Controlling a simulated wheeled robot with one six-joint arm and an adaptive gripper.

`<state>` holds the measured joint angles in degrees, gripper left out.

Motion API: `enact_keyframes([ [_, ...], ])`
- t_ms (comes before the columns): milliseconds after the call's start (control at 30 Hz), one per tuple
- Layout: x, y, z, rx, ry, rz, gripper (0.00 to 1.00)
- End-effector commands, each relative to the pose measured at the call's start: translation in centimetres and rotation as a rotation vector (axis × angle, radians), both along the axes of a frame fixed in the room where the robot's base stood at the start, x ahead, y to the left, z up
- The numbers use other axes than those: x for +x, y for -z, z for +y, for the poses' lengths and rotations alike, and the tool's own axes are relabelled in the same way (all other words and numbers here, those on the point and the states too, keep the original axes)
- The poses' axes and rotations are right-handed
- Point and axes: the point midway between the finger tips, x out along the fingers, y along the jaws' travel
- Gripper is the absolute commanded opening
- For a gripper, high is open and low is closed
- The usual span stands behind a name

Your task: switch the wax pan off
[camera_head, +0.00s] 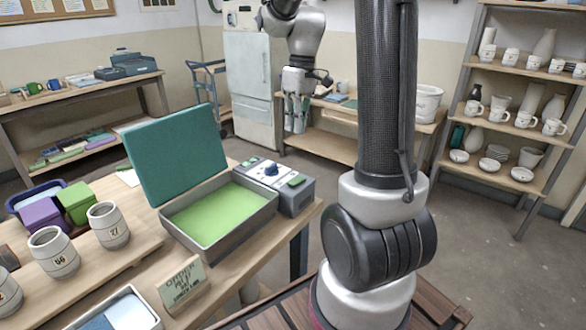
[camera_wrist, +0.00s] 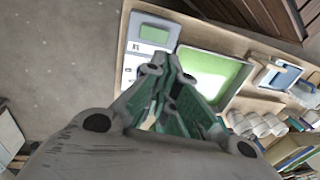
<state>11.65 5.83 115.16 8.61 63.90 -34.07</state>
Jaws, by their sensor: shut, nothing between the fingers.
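The wax pan (camera_head: 262,222) is a grey tray on the wooden bench, filled with light green wax. Its teal lid (camera_head: 175,155) stands open. A grey control box (camera_head: 305,199) joins its right end, with a dark blue knob (camera_head: 271,169) and a green part (camera_head: 297,180) on its pale top. In the wrist view the wax (camera_wrist: 212,72) and control box (camera_wrist: 150,38) lie beyond my gripper (camera_wrist: 162,68). Its fingers are shut and empty, and partly cover the box. In the head view my gripper (camera_head: 296,122) hangs high beyond the box, apart from it.
Numbered pale pots (camera_head: 108,226), green and purple blocks (camera_head: 77,202) and a wooden sign (camera_head: 184,288) share the bench left and in front of the pan. A fridge (camera_head: 250,80), a hand truck and shelves (camera_head: 515,110) of pottery stand behind.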

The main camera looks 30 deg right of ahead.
Motion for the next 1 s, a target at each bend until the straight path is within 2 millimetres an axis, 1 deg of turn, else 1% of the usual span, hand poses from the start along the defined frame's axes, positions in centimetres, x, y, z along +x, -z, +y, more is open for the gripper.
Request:
enact_keyframes([
  [100, -0.1, 0.0, 0.0, 0.002, -0.029, -0.002, 0.0],
  [367, -0.1, 0.1, 0.0, 0.001, -0.03, -0.003, 0.0],
  [467, -0.1, 0.4, 0.1, 0.002, -0.03, -0.001, 0.0],
  [533, -0.2, 1.0, 0.2, 0.001, -0.03, 0.0, 0.0],
  [667, -0.4, 3.0, 0.5, 0.002, -0.03, 0.003, 0.0],
  [1000, -0.8, 10.1, 1.5, 0.001, -0.03, 0.003, 0.0],
])
